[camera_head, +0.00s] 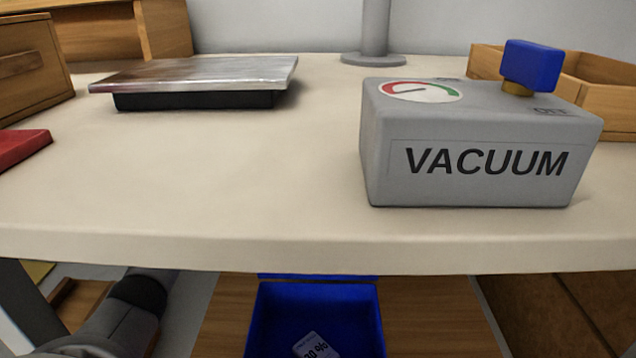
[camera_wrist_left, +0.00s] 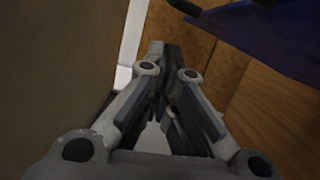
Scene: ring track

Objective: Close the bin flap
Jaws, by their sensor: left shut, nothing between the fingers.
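The blue bin (camera_head: 262,318) is below the table's front edge in the head view. Its top is open, and a white printed label or card (camera_head: 316,346) shows inside it. A thin blue strip at its far rim may be part of the flap; the table edge hides anything beyond it. In the left wrist view a dark blue surface (camera_wrist_left: 275,38) at the upper right is probably the bin or its flap. My left gripper (camera_wrist_left: 165,50) is shut and empty, with its tips left of that blue surface. In the head view only my left arm shows, at the lower left.
The cream table (camera_head: 250,190) overhangs the bin. On it stand a grey VACUUM box (camera_head: 485,185) with a blue knob (camera_head: 532,65), and a metal-topped plate (camera_head: 195,75). A brown panel (camera_wrist_left: 60,90) is close on the left in the wrist view.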

